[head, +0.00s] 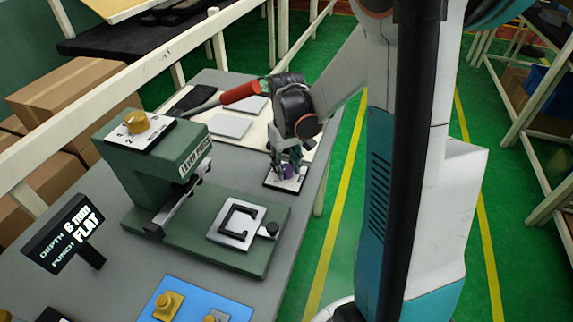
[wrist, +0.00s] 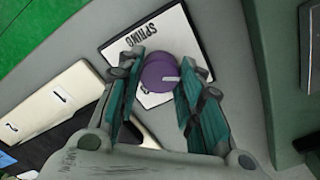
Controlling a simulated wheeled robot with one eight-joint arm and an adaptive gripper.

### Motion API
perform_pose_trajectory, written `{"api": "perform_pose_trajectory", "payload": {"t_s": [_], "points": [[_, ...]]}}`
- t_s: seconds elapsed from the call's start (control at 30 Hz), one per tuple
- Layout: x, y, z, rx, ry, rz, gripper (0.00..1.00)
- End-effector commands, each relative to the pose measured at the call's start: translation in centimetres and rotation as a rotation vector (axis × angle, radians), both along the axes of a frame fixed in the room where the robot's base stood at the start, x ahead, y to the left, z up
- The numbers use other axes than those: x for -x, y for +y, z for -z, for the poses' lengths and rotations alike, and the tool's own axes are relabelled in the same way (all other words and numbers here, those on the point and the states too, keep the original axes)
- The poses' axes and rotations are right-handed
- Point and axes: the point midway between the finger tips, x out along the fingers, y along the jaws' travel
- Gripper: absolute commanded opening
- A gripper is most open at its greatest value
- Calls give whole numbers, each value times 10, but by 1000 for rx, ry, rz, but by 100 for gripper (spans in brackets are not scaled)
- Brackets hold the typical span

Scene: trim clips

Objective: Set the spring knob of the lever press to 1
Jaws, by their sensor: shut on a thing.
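The purple spring knob (wrist: 160,72) stands on a white plate with a dark border (wrist: 140,37), marked SPRING. A pale pointer line on the knob points to the right in the wrist view. My gripper (wrist: 167,76) is shut on the knob, one teal finger on each side. In the head view my gripper (head: 287,163) reaches down over the spring plate (head: 271,182), and only a little of the purple knob (head: 288,172) shows. The plate's numbers are hidden or unreadable. The green lever press (head: 150,178) stands to the left, its red handle (head: 240,92) raised toward my arm.
A yellow knob (head: 138,122) sits on top of the press. A black sign (head: 65,235) reads DEPTH 6 mm, PUNCH FLAT. A pale board with grey plates (head: 230,125) lies behind. The table's right edge is close to my gripper.

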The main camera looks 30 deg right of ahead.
Motion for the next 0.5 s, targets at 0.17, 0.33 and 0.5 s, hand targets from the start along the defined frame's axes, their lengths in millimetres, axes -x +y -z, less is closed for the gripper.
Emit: {"api": "perform_pose_trajectory", "payload": {"t_s": [0.17, 0.33, 0.5], "points": [[0, 0, 0, 0, 0, -31, 10], [0, 0, 0, 0, 0, -39, 10], [0, 0, 0, 0, 0, -38, 10]]}}
